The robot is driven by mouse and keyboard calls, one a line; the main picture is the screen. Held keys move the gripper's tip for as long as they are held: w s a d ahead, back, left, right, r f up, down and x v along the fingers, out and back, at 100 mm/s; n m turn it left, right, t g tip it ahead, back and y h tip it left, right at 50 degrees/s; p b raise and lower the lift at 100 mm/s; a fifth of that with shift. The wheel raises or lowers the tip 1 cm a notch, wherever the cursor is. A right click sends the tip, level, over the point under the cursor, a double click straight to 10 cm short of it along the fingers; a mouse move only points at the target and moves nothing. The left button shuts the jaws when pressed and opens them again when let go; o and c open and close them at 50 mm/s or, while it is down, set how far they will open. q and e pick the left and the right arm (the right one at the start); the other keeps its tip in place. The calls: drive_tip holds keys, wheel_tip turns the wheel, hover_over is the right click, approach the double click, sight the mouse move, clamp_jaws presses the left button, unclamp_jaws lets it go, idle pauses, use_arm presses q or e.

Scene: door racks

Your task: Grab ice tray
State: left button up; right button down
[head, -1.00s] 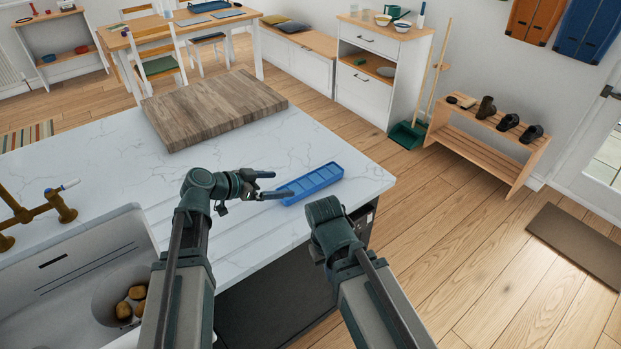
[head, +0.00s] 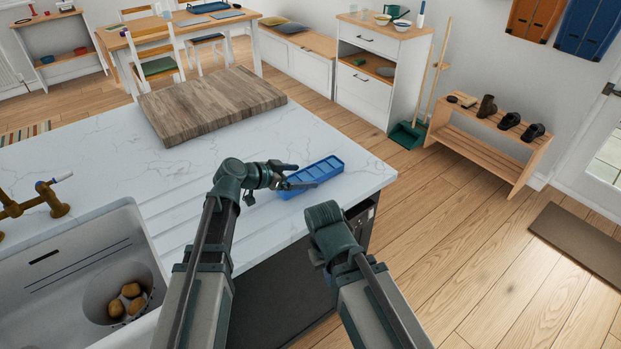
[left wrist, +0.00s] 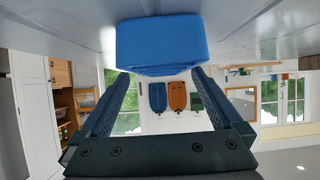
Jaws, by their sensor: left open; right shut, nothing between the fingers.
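The blue ice tray (head: 314,174), a long shape with a row of compartments, lies on the white marbled counter near its right corner. My left gripper (head: 298,177) is open at the tray's near left end, with its fingertips close to the tray. In the left wrist view the tray's end (left wrist: 162,42) sits just past and between the two open fingers (left wrist: 160,80). I cannot tell whether they touch it. My right gripper (head: 324,222) is shut and empty at the counter's front edge, beside the tray's near side; its fingertips are hard to make out.
A thick wooden board (head: 212,104) lies behind my left gripper on the counter (head: 110,165). A sink (head: 75,262) holding a few brown items is at the left, with a brass tap (head: 35,205). Open floor lies right of the counter.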

sight(310, 173)
use_arm(q)
drive_tip(key=b+x, duration=0.1)
drive_tip(key=x, duration=0.3)
drive_tip(key=shift+w+d+b, duration=0.2)
drive_tip(key=shift+w+b, duration=0.15)
drive_tip(key=shift+w, duration=0.05)
drive_tip(key=shift+r, duration=0.1)
drive_tip(key=shift+c, duration=0.4)
drive_tip(key=c, duration=1.5)
use_arm(e)
drive_tip(key=shift+f, duration=0.9)
use_arm(q)
drive_tip(key=shift+r, duration=0.15)
use_arm(e)
drive_tip(key=shift+r, duration=0.1)
